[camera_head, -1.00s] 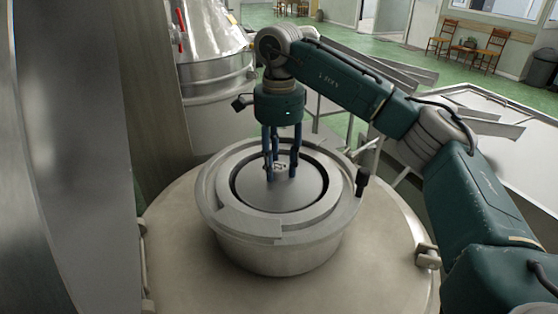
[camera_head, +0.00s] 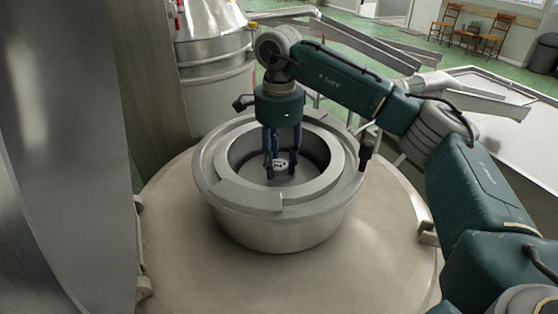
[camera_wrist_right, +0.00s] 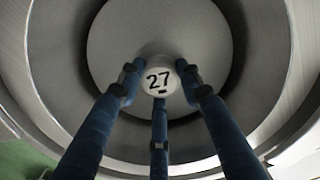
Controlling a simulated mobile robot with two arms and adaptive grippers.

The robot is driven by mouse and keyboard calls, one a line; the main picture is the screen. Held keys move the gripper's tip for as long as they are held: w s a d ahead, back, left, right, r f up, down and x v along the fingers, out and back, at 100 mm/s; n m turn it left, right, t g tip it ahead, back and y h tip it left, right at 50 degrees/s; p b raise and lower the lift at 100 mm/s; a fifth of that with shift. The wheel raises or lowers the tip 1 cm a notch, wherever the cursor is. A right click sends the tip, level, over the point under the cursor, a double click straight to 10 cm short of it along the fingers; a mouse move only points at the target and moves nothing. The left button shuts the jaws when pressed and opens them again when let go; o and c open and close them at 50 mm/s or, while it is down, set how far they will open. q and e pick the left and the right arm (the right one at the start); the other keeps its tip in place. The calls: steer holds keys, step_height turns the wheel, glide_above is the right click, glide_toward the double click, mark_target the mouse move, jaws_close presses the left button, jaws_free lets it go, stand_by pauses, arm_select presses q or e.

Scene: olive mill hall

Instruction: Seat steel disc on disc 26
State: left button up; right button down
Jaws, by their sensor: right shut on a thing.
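The steel disc (camera_head: 300,176) is a flat grey round plate with a pale knob (camera_wrist_right: 160,77) marked 27 at its centre. It sits deep inside the round opening of a thick metal ring (camera_head: 240,194), with a dark gap around it. My right gripper (camera_head: 281,168) reaches down into the opening, its three blue fingers closed around the knob; they also show in the right wrist view (camera_wrist_right: 160,88). Disc 26 is not visible, and anything under the held disc is hidden. I cannot tell whether the disc rests on something. My left gripper is out of view.
The ring stands on a broad round metal lid (camera_head: 200,265) with clamps at its edge. A shiny steel vessel (camera_head: 205,45) stands behind on the left. A tall metal wall (camera_head: 65,130) is close on the left. Chairs (camera_head: 468,38) stand far back right.

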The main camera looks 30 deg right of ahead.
mark_target(279, 164)
steer(key=shift+f+b, duration=0.35)
steer(key=shift+f, duration=0.1)
stand_by(0.5)
steer(key=c, duration=1.1)
jaws_free()
step_height(279, 164, up, 12)
